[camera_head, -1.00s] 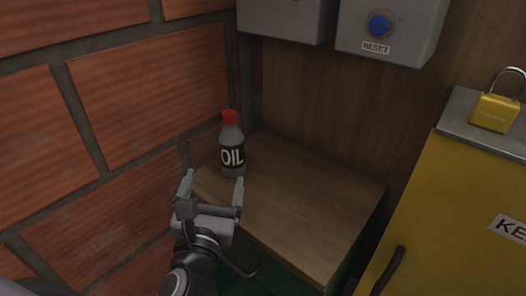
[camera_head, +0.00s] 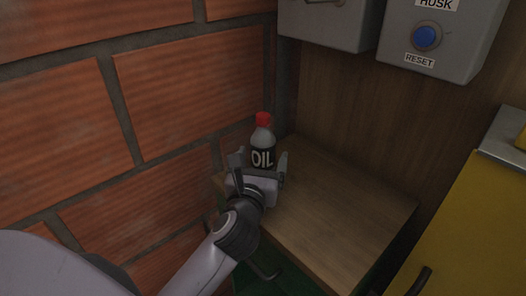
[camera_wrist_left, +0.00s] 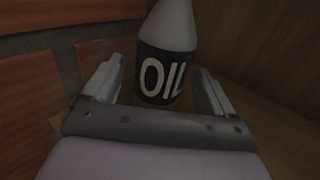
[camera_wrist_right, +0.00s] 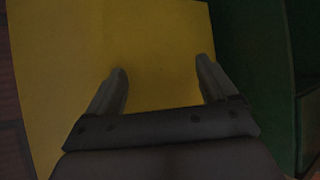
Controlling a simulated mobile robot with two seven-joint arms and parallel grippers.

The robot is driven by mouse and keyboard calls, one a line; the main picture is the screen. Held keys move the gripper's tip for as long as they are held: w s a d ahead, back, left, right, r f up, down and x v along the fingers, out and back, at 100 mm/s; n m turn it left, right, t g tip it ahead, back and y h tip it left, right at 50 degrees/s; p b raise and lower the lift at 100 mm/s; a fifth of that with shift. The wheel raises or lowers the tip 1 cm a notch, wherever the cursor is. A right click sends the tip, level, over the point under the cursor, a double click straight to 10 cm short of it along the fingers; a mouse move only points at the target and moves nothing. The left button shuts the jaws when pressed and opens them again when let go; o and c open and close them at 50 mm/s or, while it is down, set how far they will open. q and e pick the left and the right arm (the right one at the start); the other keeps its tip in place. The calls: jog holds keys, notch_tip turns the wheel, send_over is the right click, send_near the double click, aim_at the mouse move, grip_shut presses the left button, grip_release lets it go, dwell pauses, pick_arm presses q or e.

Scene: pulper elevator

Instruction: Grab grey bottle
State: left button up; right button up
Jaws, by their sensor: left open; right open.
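The grey bottle (camera_head: 263,141) has a red cap and a black label reading OIL. It stands upright on a wooden shelf top (camera_head: 345,215), near the brick wall. My left gripper (camera_head: 260,165) is open in front of the bottle, its fingers to either side of the bottle's lower part. In the left wrist view the bottle (camera_wrist_left: 168,50) shows between the open fingers (camera_wrist_left: 158,88), with gaps on both sides; its cap is out of frame. My right gripper (camera_wrist_right: 163,82) is open and empty, facing a yellow surface; it does not show in the head view.
A brick wall (camera_head: 180,90) runs close along the left. Grey boxes hang behind, one with a blue RESET button (camera_head: 426,37). A yellow cabinet (camera_head: 470,230) with a dark handle (camera_head: 421,281) stands at right. The shelf's right part is clear.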

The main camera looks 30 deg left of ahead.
aim_at(264, 150)
pick_arm(q)
jog(key=shift+x, duration=1.7)
jog(key=c, duration=1.2)
jog(key=shift+r, duration=0.15)
